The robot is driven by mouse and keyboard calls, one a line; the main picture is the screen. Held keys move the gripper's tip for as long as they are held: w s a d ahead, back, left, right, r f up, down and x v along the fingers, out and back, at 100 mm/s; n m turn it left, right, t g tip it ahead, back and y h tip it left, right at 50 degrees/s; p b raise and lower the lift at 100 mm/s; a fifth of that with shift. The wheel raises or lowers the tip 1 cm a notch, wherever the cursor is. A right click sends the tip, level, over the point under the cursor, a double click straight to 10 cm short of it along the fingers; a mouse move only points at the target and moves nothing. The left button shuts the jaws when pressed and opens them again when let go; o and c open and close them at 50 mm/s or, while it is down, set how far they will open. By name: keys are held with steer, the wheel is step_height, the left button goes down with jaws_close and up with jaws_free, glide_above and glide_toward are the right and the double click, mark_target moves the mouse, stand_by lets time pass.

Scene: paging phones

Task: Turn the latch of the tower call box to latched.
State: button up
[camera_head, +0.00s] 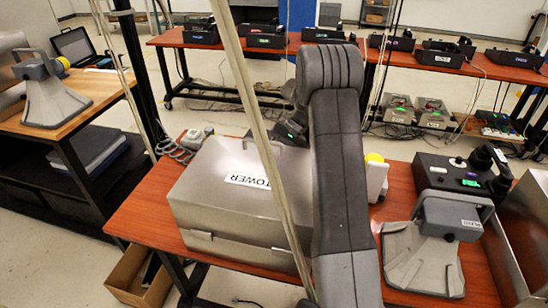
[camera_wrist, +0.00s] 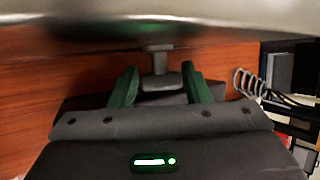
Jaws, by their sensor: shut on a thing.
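The tower call box (camera_head: 215,195) is a large grey metal box with a TOWER label, on the red-brown table in the head view. Its lid looks closed. In the wrist view, its blurred metal edge (camera_wrist: 100,18) spans the top. A dark grey latch (camera_wrist: 160,57) hangs below that edge. My gripper (camera_wrist: 160,76) has its two green fingers on either side of the latch's wider lower end and is shut on it. In the head view, my arm crosses in front of the box's right side, and the latch is hidden behind the box. The latch's exact angle is hard to read.
A coiled cord (camera_wrist: 247,82) lies right of my fingers in the wrist view. Right of my arm, a grey horn-shaped unit (camera_head: 425,250) and a black console (camera_head: 455,172) stand on the table. A thin pale pole (camera_head: 245,85) crosses in front of the box.

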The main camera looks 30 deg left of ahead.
stand_by(0.3)
steer(key=o, duration=1)
steer(key=b+v, duration=0.1)
steer(key=v, duration=1.2)
steer(key=shift+w+d+r, duration=0.2)
steer(key=shift+r, duration=0.1)
